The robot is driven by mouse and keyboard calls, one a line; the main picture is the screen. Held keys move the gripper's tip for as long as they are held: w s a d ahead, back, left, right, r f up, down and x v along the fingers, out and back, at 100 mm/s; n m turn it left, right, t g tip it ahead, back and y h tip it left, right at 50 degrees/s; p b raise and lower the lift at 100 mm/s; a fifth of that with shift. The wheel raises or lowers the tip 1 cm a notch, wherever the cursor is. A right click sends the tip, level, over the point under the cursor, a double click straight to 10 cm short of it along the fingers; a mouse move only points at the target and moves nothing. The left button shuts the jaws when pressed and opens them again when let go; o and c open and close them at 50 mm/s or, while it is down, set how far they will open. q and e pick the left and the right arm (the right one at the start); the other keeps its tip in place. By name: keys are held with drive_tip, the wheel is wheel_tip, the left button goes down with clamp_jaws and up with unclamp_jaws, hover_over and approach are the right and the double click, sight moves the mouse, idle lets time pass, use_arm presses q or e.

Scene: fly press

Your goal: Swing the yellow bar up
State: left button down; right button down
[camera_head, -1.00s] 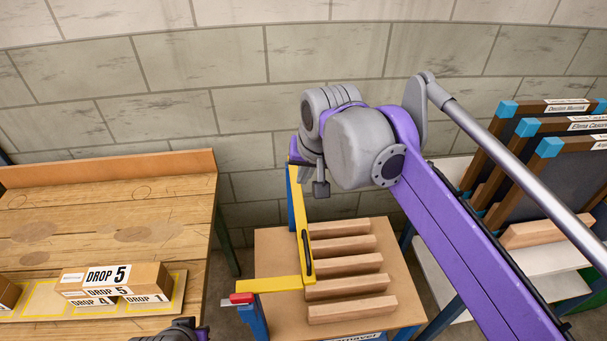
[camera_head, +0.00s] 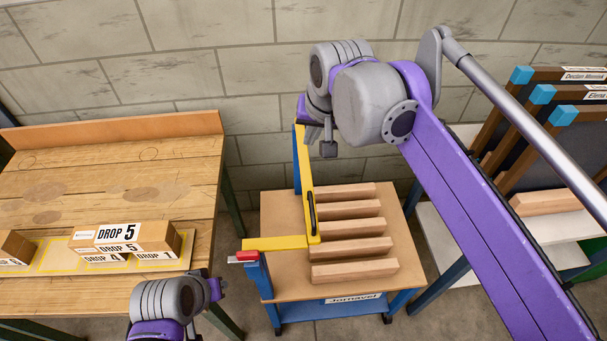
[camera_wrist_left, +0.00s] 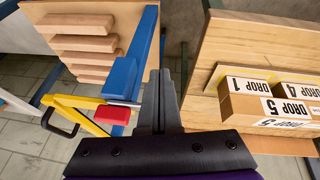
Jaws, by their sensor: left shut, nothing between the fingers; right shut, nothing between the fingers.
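The yellow bar (camera_head: 304,185) is L-shaped. The bar also shows in the left wrist view (camera_wrist_left: 75,102), with the red piece left of my fingers. My left gripper (camera_wrist_left: 159,74) is shut and empty, apart from the bar; in the head view it is at the lower left (camera_head: 214,289). My right gripper (camera_head: 308,110) is by the far end of the bar, shut and empty; its fingertips are largely hidden, so contact cannot be told.
Several wooden blocks (camera_head: 345,228) lie on the stand (camera_head: 275,215) right of the bar. A wooden table (camera_head: 190,175) with DROP boxes (camera_head: 125,237) stands to the left. Dark framed panels (camera_head: 535,115) stand at the right. Floor shows between table and stand.

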use_arm(q)
drive_tip(key=w+d+r+n+g+h, duration=0.1)
drive_tip(key=w+d+r+n+h, duration=0.1)
drive_tip(key=w+d+n+h, duration=0.1)
drive_tip(key=w+d+r+n+g+h, duration=0.1)
drive_tip(key=w+d+r+n+h, duration=0.2)
drive_tip(key=w+d+n, duration=0.1)
drive_tip(key=w+d+r+n+g+h, duration=0.2)
drive_tip(key=w+d+n+h, duration=0.1)
drive_tip(key=d+n, duration=0.1)
drive_tip(key=shift+w+d+r+n, duration=0.1)
drive_tip(key=shift+w+r+n, duration=0.1)
drive_tip(key=shift+r+n, duration=0.2)
drive_tip(key=w+a+n+h, duration=0.1)
drive_tip(key=w+n+h, duration=0.1)
drive_tip(key=w+n, duration=0.35)
drive_tip(key=x, duration=0.9)
drive_tip(key=shift+w+d+m+g, duration=0.25)
drive_tip(key=shift+d+m+g, duration=0.1)
drive_tip(key=shift+g, duration=0.05)
wheel_tip(320, 180, up, 2)
drive_tip(key=shift+w, duration=0.15)
use_arm(e)
drive_tip(key=c, duration=1.6)
unclamp_jaws()
